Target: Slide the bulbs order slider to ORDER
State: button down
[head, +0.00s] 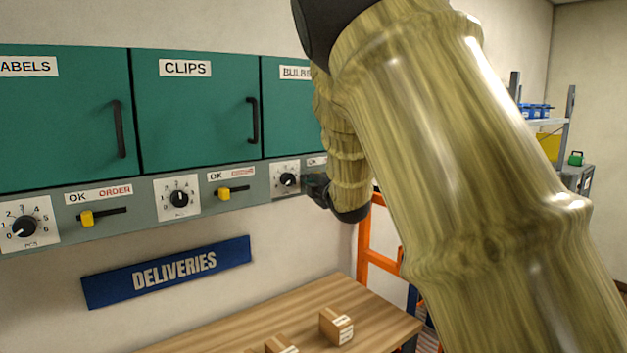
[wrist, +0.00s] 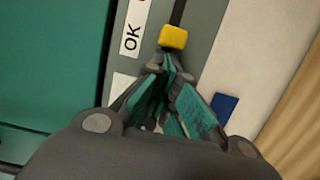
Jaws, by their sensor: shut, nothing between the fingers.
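The bulbs cabinet (head: 289,115) is at the right end of the green row, its BULBS label partly covered by my arm. Its slider is hidden behind my arm in the head view. In the wrist view, a yellow slider knob (wrist: 173,37) sits at the OK end of a dark slot (wrist: 178,12), beside the OK label (wrist: 132,38). The start of red lettering shows at the top edge. My gripper (wrist: 168,70) is shut and empty, its tips just below the knob on the OK side. I cannot tell whether they touch it.
The labels slider (head: 87,219) and clips slider (head: 223,194) sit on the same grey strip, with dials between. A wooden table (head: 225,325) with small boxes stands below. An orange frame (head: 378,262) is right of the table.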

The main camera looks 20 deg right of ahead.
jog(key=w+d+b, duration=0.2)
jog(key=d+b, duration=0.1)
jog(key=d, duration=0.2)
jog(key=shift+d, duration=0.35)
dwell(0.3)
